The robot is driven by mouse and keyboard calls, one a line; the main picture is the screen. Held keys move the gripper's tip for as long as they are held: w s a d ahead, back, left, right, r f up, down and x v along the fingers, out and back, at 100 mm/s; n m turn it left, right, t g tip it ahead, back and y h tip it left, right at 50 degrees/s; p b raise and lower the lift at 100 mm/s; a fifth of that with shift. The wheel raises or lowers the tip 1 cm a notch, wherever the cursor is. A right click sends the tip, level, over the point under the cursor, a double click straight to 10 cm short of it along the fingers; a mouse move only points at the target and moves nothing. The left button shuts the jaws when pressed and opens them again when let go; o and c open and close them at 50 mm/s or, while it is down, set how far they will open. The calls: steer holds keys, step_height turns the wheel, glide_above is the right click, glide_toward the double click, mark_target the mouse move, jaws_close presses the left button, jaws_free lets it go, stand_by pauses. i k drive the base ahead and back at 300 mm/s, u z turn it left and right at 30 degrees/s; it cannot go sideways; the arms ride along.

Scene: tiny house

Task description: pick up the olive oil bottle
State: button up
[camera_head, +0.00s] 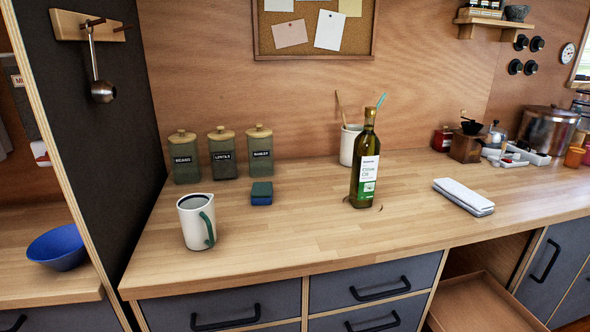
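The olive oil bottle (366,164) stands upright on the wooden countertop (310,236), right of the middle of the view. It is dark green glass with a white and green label and a light wooden-looking cap. Small dark marks lie on the counter at both sides of its base; I cannot tell what they are. A white utensil crock stands behind it, partly hidden by the bottle. My gripper is not in view.
The crock (347,148) holds utensils. A pitcher (196,222), a blue-green sponge (262,194) and several canisters (222,155) stand left of the bottle. A folded white cloth (463,196) lies to the right. The counter in front of the bottle is clear.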

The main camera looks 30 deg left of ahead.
mark_target(367, 145)
steer(key=u, duration=0.7)
